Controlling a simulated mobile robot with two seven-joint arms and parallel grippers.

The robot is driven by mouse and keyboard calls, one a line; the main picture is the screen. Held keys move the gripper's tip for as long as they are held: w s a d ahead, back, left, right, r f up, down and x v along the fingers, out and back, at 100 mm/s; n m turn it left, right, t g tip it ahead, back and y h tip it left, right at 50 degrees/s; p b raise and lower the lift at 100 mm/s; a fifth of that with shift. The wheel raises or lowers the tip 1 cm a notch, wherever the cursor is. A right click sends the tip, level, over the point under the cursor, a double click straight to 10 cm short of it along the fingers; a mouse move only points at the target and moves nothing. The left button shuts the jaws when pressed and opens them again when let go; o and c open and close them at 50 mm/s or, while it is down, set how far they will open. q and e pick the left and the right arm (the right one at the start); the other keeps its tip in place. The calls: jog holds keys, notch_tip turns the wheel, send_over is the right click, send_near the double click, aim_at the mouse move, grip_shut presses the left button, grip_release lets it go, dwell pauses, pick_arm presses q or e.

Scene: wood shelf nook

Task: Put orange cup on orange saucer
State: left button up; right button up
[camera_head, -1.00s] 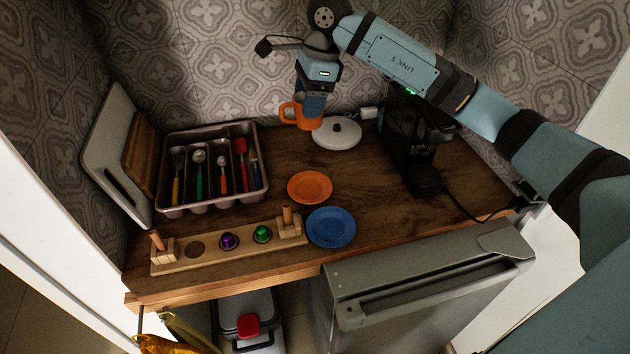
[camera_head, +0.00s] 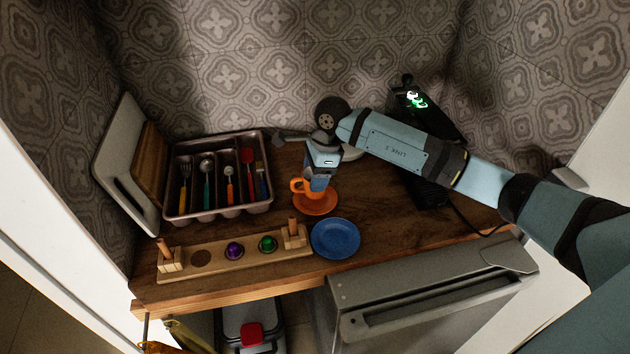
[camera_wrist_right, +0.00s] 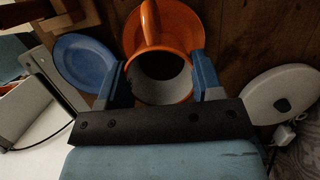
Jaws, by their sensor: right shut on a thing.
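My right gripper (camera_head: 318,180) is shut on the orange cup (camera_head: 299,186), with the cup upright below it. The cup is directly over the orange saucer (camera_head: 316,208), whose front rim shows below it. I cannot tell whether the cup's base touches the saucer. In the right wrist view the cup (camera_wrist_right: 159,97) sits between the two fingers (camera_wrist_right: 158,76), its handle pointing up in the picture. The orange saucer (camera_wrist_right: 188,28) shows behind it, partly hidden by the cup. My left gripper is not in view.
A blue saucer (camera_head: 335,239) lies close in front of the orange one. A wooden capsule holder (camera_head: 215,263) and a cutlery tray (camera_head: 218,212) are to the left. A white round lid (camera_wrist_right: 285,94) and a black machine (camera_head: 430,120) are to the right.

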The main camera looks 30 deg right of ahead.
notch_tip(320, 180, down, 2)
jog(key=shift+f, duration=0.3)
jog(key=shift+f, duration=0.1)
jog(key=o, duration=1.1)
jog(key=shift+c, duration=0.2)
jog(key=b+v, duration=0.1)
jog(key=v, duration=1.1)
